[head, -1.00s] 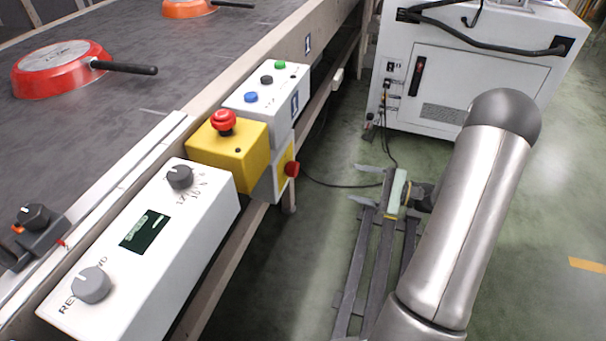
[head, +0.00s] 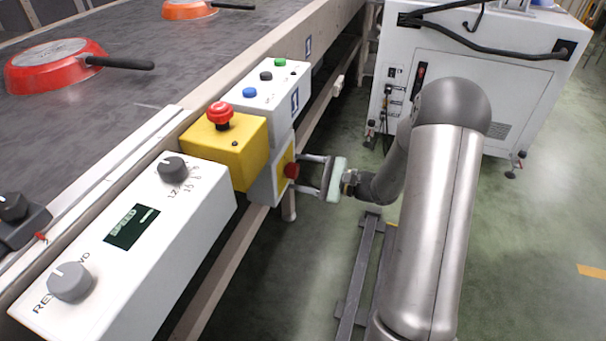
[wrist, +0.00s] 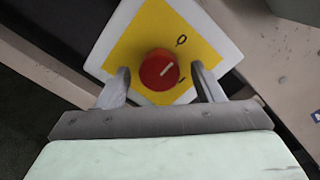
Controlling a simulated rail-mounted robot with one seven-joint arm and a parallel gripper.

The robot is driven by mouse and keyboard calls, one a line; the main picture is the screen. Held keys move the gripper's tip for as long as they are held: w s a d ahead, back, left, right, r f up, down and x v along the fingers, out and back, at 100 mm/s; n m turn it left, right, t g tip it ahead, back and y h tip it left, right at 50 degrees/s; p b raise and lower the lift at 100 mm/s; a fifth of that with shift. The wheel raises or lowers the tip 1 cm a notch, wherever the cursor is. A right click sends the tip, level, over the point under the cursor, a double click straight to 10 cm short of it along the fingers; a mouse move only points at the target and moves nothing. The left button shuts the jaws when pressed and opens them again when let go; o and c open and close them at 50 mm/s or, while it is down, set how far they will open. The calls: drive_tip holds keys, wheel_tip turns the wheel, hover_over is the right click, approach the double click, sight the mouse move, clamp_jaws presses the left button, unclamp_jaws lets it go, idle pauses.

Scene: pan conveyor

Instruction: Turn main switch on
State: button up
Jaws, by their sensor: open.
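The main switch is a red rotary knob (head: 291,170) on a yellow plate on the side of a grey-white box, below the yellow emergency-stop box. The wrist view shows the knob (wrist: 160,70) with a white pointer line, between marks "O" and "I"; the line slants toward the upper right. My gripper (head: 312,174) is at the switch, its fingers pointing left toward the plate. In the wrist view the open fingers (wrist: 163,88) stand on either side of the knob, with gaps visible between them and it.
A yellow box (head: 226,150) with a red emergency-stop button sits just above the switch. A white speed panel (head: 130,240) and a white button box (head: 268,98) flank it. Pans lie on the conveyor (head: 120,110). A white cabinet (head: 480,90) stands behind on the floor.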

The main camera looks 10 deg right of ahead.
drive_tip(key=c, duration=1)
